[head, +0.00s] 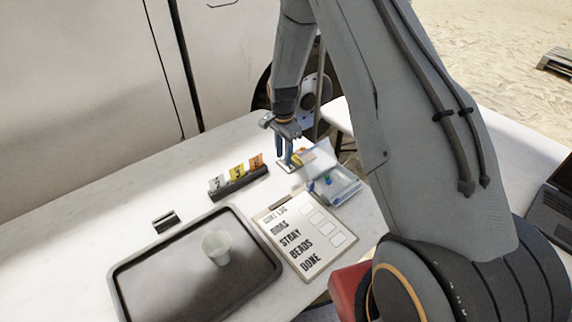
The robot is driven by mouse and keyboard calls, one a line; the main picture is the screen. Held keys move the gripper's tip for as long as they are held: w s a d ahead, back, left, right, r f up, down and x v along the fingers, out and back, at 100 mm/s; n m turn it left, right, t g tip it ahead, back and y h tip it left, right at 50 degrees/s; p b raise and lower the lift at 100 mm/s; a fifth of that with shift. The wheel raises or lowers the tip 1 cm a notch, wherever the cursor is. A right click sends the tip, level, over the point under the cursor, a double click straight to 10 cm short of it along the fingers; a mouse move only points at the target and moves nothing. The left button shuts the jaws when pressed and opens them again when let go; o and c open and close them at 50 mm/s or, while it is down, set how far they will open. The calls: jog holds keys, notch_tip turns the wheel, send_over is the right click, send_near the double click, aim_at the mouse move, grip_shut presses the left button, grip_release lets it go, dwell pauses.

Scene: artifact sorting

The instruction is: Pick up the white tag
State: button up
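A white tag (217,184) with a dark mark stands at the left end of a small dark rack (240,184), beside a yellow tag (237,172) and an orange tag (256,163). My gripper (284,160) points down to the right of the rack, apart from the white tag. Its two fingers show close together, over or at a small pale flat piece (285,168) on the table. The view is too small to tell whether the fingers are open or shut, or whether they touch that piece.
A clear lidded box (340,188) with small coloured items lies just right of my gripper. A clipboard (304,268) and a dark tray (130,278) holding a clear cup (216,246) are in front. A small black-and-white block (165,221) sits left of the rack. The table (60,262) is bare at left.

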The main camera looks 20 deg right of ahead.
grip_shut()
